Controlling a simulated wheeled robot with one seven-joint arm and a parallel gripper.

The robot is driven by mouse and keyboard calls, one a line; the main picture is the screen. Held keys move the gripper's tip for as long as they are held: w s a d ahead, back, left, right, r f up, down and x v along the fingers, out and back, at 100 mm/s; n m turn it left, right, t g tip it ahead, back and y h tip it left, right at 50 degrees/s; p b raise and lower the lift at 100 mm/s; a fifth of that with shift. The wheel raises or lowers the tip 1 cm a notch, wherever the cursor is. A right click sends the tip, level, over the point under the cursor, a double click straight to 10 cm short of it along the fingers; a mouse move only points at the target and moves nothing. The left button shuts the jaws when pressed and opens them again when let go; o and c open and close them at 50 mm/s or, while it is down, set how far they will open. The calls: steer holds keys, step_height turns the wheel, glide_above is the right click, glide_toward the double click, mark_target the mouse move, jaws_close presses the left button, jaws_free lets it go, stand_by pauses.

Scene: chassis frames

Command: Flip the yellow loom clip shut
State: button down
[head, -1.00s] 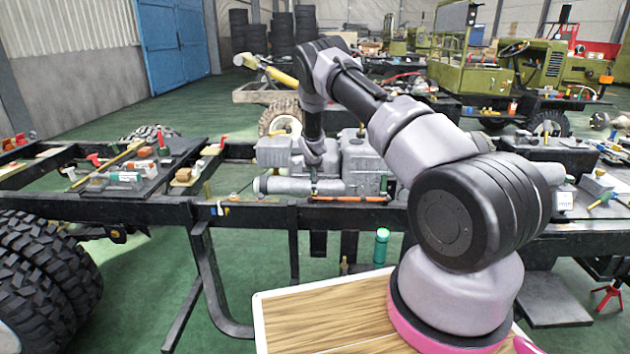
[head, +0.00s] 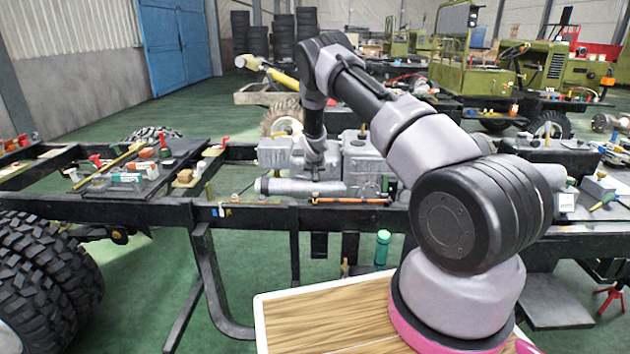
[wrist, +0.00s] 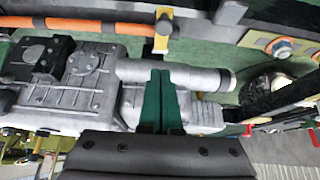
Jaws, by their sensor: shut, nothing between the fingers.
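The yellow loom clip (wrist: 161,44) shows in the wrist view at the end of an orange hose (wrist: 85,27), along the dark chassis rail. A pale piece stands up at its far side; I cannot tell from this whether its flap is open or shut. In the head view the clip (head: 315,196) is a tiny orange-yellow spot at the hose's left end. My gripper (wrist: 160,74) is shut and empty, its green fingers together, their tips over a grey cylinder and apart from the clip in the picture. In the head view my gripper (head: 315,178) is small and partly blurred into the grey parts.
The grey cylinder (wrist: 195,77) and a grey ribbed housing (wrist: 75,90) lie close around my fingers. The black chassis rail (head: 250,216) runs across in front. Loose small parts lie on a dark board (head: 110,186) at left. Open green floor (head: 265,285) shows below the rail.

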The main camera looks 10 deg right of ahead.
step_height(320, 180, up, 4)
steer(key=r, duration=0.1)
steer(key=s+a+f, duration=0.2)
steer(key=s+f, duration=0.1)
steer(key=s, duration=0.6)
steer(key=shift+a+f, duration=0.3)
steer(key=shift+f, duration=0.05)
steer(key=s+r+m+y, duration=0.1)
steer(key=s+r, duration=0.4)
steer(key=r, duration=0.7)
steer(key=s+d+r+y, duration=0.1)
steer(key=s+r, duration=0.4)
steer(key=r, duration=0.6)
steer(key=s+r+m+y, duration=0.1)
steer(key=s+r, duration=0.3)
steer(key=r, duration=0.8)
steer(key=s+r, duration=0.3)
steer(key=s, duration=0.7)
steer(key=s+r, duration=0.4)
steer(key=s, duration=0.6)
steer(key=s+a+r+n+t, duration=0.1)
steer(key=s+r, duration=0.3)
steer(key=s, duration=0.6)
steer(key=shift+s+y, duration=0.2)
steer(key=shift+y, duration=0.2)
